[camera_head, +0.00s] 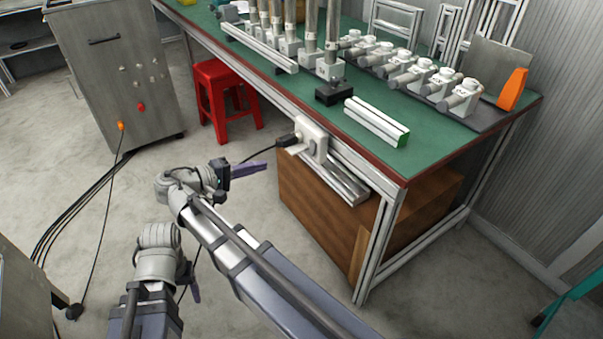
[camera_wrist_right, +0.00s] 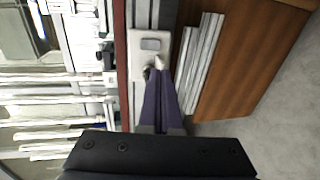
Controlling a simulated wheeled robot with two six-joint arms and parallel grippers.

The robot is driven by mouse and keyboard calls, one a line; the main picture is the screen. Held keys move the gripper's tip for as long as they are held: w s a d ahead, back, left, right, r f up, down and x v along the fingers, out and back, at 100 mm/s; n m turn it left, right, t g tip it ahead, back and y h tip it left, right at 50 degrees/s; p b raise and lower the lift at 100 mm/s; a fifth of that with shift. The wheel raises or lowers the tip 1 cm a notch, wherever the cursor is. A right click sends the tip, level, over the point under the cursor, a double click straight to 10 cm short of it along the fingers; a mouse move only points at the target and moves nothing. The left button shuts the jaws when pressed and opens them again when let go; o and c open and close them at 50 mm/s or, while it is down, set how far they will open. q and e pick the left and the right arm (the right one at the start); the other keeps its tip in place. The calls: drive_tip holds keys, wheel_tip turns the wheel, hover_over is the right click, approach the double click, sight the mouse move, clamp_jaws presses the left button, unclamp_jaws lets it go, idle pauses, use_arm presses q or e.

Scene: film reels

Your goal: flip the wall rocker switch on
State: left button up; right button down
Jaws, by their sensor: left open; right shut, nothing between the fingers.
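The switch is a white plate (camera_head: 311,141) fixed to the table's front edge. In the right wrist view the white plate (camera_wrist_right: 136,52) carries a grey rocker (camera_wrist_right: 151,44). Whether the rocker is on or off cannot be told. My right gripper (camera_head: 264,166) is shut and empty, in front of the table and left of the plate in the head view. In the right wrist view its purple fingers (camera_wrist_right: 160,80) point towards the plate, below the rocker in the picture. My left gripper (camera_head: 195,291) is low at the left, open, mostly hidden behind its arm, away from the switch.
A black plug (camera_head: 287,140) with a cable sits at the plate's left side. The green-topped table (camera_head: 375,160) holds metal posts and several grey fittings. A wooden cabinet (camera_head: 310,200) stands below. A red stool (camera_head: 222,95) and a grey cabinet (camera_head: 115,75) stand at the left.

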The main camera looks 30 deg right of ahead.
sight(310, 153)
use_arm(q)
drive_tip(key=shift+s+f, duration=0.1)
drive_tip(key=shift+f, duration=0.55)
use_arm(e)
drive_tip(key=shift+f, duration=0.2)
drive_tip(key=shift+d, duration=0.1)
use_arm(q)
wheel_tip(310, 153, down, 2)
drive_tip(key=b, duration=0.3)
drive_tip(key=shift+f, duration=0.2)
use_arm(e)
drive_tip(key=x, duration=1.3)
drive_tip(key=shift+d+r, duration=0.1)
drive_tip(key=shift+d, duration=0.35)
